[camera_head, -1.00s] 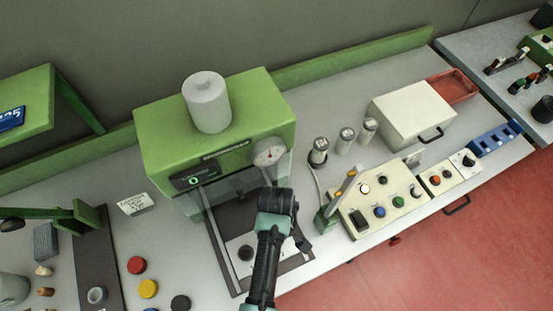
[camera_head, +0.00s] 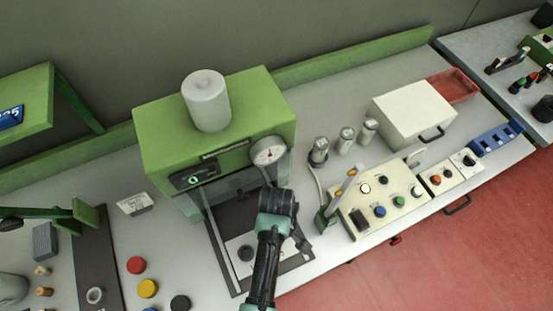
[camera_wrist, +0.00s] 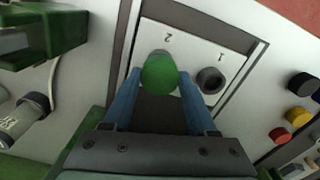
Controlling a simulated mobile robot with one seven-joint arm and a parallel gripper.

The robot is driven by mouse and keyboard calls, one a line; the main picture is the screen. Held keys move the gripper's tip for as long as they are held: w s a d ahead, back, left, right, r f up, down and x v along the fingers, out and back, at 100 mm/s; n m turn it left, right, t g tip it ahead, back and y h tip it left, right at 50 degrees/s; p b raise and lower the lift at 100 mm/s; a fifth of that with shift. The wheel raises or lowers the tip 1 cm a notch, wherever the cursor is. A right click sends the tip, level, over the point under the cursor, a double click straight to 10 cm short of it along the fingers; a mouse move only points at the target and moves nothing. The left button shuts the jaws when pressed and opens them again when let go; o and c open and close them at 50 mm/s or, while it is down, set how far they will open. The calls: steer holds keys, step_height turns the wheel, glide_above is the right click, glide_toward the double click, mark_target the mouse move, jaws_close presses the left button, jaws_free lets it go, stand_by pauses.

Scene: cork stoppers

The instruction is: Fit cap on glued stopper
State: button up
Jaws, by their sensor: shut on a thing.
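In the wrist view my gripper (camera_wrist: 159,76) has its two blue fingers closed on a round green cap (camera_wrist: 160,74). The cap is over the spot marked 2 on a white plate (camera_wrist: 188,50). A grey rim (camera_wrist: 157,52) shows just behind the cap; the cap hides most of what is under it, so I cannot tell whether they touch. A dark round socket (camera_wrist: 210,80) is at the spot marked 1. In the head view my arm reaches over the white plate (camera_head: 233,245), and the fingers and cap are hidden.
The green press (camera_head: 215,130) with a dial gauge (camera_head: 268,151) stands behind the plate. Red (camera_head: 136,265), yellow (camera_head: 148,288) and black (camera_head: 180,302) caps lie to the left. A control box (camera_head: 385,200) with a lever stands to the right. Corks (camera_head: 44,292) lie far left.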

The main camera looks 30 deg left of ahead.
steer(key=shift+f, duration=0.1)
steer(key=o, duration=1.4)
steer(key=shift+c, duration=0.2)
step_height(320, 180, up, 13)
steer(key=b, duration=0.1)
steer(key=shift+b, duration=0.35)
